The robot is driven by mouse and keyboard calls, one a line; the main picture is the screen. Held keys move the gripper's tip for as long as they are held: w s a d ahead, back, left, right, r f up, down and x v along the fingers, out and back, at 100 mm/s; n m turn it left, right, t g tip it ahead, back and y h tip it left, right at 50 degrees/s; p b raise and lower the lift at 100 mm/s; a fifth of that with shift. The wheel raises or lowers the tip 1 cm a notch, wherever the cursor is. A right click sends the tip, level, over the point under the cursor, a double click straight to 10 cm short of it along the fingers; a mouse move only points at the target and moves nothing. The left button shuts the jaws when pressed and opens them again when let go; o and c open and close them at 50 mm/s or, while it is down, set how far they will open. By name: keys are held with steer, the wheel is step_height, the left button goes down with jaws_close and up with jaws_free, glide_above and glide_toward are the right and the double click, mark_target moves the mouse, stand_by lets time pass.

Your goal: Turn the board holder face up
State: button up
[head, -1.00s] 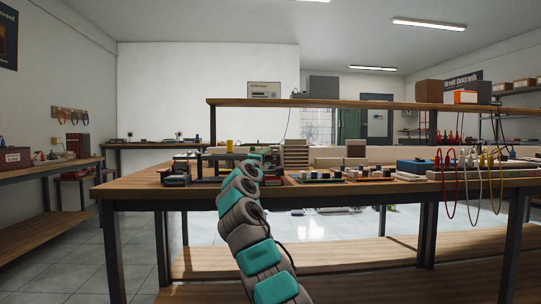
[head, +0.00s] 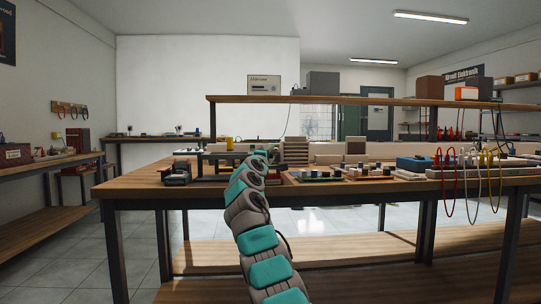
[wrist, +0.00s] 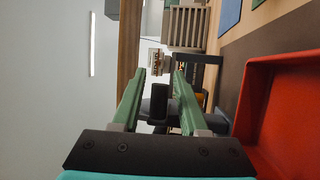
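The board holder appears to be the dark frame (wrist: 207,60) in the wrist view, with grey and black parts just beyond my fingers. A black block (wrist: 160,103) shows between the fingers; I cannot tell whether it belongs to the holder or is touched. My gripper (wrist: 160,76) is open, its two green fingers apart. In the head view my arm hides the gripper and part of the holder, whose pale bar (head: 217,154) seems to show left of the arm on the bench.
A red tray (wrist: 246,105) lies beside the gripper on the bench. Grey stacked drawers (wrist: 185,27) stand beyond it. Boards (head: 318,176), a blue box (head: 415,164) and hanging cables (head: 447,190) are to the right. A wooden shelf (head: 350,101) spans above the bench.

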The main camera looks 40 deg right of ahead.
jaws_close()
steer(key=shift+f, duration=0.1)
stand_by(1.1)
